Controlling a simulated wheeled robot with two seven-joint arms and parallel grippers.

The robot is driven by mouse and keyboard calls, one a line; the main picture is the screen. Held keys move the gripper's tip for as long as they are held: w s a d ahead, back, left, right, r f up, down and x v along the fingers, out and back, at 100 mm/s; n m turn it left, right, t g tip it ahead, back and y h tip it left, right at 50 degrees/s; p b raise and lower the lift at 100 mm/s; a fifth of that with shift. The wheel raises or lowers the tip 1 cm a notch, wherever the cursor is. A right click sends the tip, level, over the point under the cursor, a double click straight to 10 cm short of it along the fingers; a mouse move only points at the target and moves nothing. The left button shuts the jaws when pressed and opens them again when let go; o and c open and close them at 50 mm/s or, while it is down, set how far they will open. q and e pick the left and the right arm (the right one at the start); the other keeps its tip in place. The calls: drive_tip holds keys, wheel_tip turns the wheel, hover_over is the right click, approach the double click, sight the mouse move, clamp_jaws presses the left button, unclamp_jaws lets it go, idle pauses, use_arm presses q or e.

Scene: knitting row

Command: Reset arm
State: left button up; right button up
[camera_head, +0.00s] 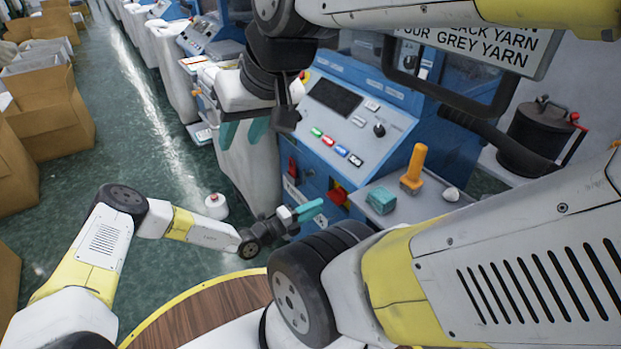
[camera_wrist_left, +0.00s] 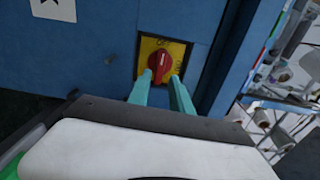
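My left gripper (camera_head: 307,211) is low in front of the blue machine (camera_head: 365,110), its arm coming in from the left. In the left wrist view its two teal fingers (camera_wrist_left: 162,90) are apart with nothing between them. They point at a red rotary switch (camera_wrist_left: 160,63) on a yellow plate, which appears just beyond the tips; contact cannot be told. The red switch also shows in the head view (camera_head: 338,192). My right gripper (camera_head: 243,133) hangs higher up, left of the machine's control panel, with its teal fingers apart, pointing down and empty.
A small shelf (camera_head: 405,208) on the machine holds a teal block (camera_head: 381,200) and an orange-handled tool (camera_head: 414,168). A sign about yarn (camera_head: 475,45) hangs at the upper right. Cardboard boxes (camera_head: 50,115) line the left. The green aisle floor (camera_head: 140,130) is largely clear.

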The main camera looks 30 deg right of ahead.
idle(0.4)
use_arm(q)
drive_tip(key=a+r+m+g+y, duration=0.2)
drive_tip(key=a+r+m+y, duration=0.2)
drive_tip(key=a+r+m, duration=0.75)
drive_tip(key=a+r+m+g+y, duration=0.35)
drive_tip(key=a+r+m, duration=0.55)
drive_tip(key=r+m, duration=0.5)
drive_tip(key=s+a+r+m+t+y, duration=0.2)
drive_tip(key=s+a+r+m+t, duration=0.1)
drive_tip(key=a, duration=0.7)
drive_tip(key=s+a+r+m+t+y, duration=0.3)
drive_tip(key=s+a+r, duration=0.4)
drive_tip(key=a, duration=0.3)
drive_tip(key=s+a+r+m+t+y, duration=0.3)
drive_tip(key=a+r, duration=0.4)
drive_tip(key=a, duration=0.4)
drive_tip(key=s+m+t, duration=0.1)
drive_tip(key=s+m, duration=0.1)
drive_tip(key=shift+r+m, duration=0.15)
drive_tip(key=shift+m, duration=0.2)
drive_tip(key=shift+s, duration=0.1)
